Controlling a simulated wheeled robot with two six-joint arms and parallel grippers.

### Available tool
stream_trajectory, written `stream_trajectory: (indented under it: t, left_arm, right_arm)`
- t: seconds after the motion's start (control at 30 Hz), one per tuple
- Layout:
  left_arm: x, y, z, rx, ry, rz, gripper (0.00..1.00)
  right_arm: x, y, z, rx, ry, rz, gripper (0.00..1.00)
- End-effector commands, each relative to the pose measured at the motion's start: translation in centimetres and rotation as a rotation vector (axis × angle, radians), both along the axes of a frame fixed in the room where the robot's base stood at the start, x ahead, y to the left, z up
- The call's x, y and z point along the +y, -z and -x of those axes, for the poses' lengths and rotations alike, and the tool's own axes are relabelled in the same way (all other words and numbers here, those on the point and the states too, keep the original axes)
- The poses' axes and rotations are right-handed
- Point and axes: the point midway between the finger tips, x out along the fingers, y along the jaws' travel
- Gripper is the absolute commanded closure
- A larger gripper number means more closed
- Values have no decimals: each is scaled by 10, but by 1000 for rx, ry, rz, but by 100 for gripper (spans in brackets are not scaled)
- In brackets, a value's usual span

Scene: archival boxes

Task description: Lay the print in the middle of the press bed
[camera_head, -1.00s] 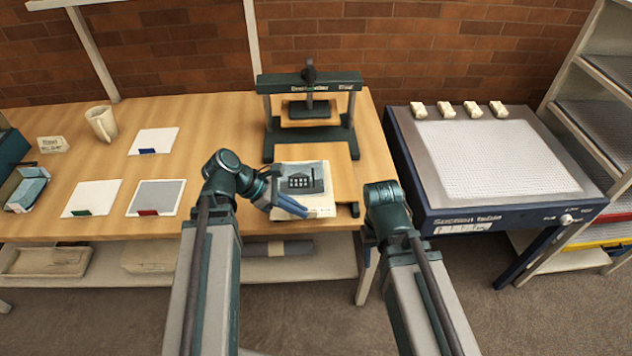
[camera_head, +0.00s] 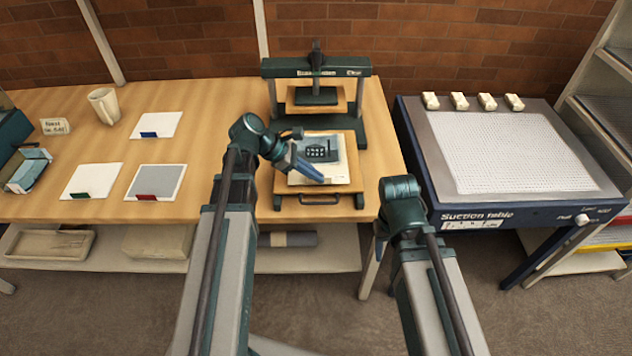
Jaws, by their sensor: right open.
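The print (camera_head: 334,171), a pale sheet with a dark building picture, is over the wooden press bed (camera_head: 352,164). Bare wood shows along its left, right and front sides, and it looks roughly central. I cannot tell whether it lies flat on the bed or is slightly raised. My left gripper (camera_head: 308,170) reaches over the print's left part with its blue fingers; whether they are shut on the sheet is unclear. My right gripper (camera_head: 379,243) is low beside the table's front right corner, partly hidden by its arm, open and away from the print.
The green press frame (camera_head: 318,68) stands behind the bed, its platen raised. Cards (camera_head: 157,182) and a mug (camera_head: 103,106) are on the table's left. The suction table (camera_head: 510,150), with several small pale blocks at its back, stands right across a gap.

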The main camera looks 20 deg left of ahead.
Motion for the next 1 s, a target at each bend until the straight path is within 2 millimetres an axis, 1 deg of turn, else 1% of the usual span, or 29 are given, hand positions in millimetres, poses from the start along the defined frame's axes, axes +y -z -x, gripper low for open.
stream_trajectory:
  t: [0.03,0.07,0.33,0.5,0.53,0.67,0.7,1.0]
  left_arm:
    - [0,12,1,-1,-1,0,100]
    - [-1,14,1,0,-1,0,100]
    - [-1,11,0,-1,-2,0,100]
    - [-1,16,0,-1,-2,0,100]
    - [-1,15,0,-1,-2,0,90]
    - [-1,14,0,-1,-2,0,67]
    - [-1,14,0,-1,-2,0,66]
    - [-1,12,0,-1,-2,0,66]
  right_arm:
    - [0,12,0,0,0,0,50]
    - [0,14,0,0,0,0,50]
    - [0,11,0,0,0,0,50]
    - [0,16,0,0,0,0,50]
    - [0,15,0,0,0,0,50]
    - [0,14,0,0,0,0,50]
    - [0,14,0,0,0,0,50]
    - [0,12,0,0,0,0,50]
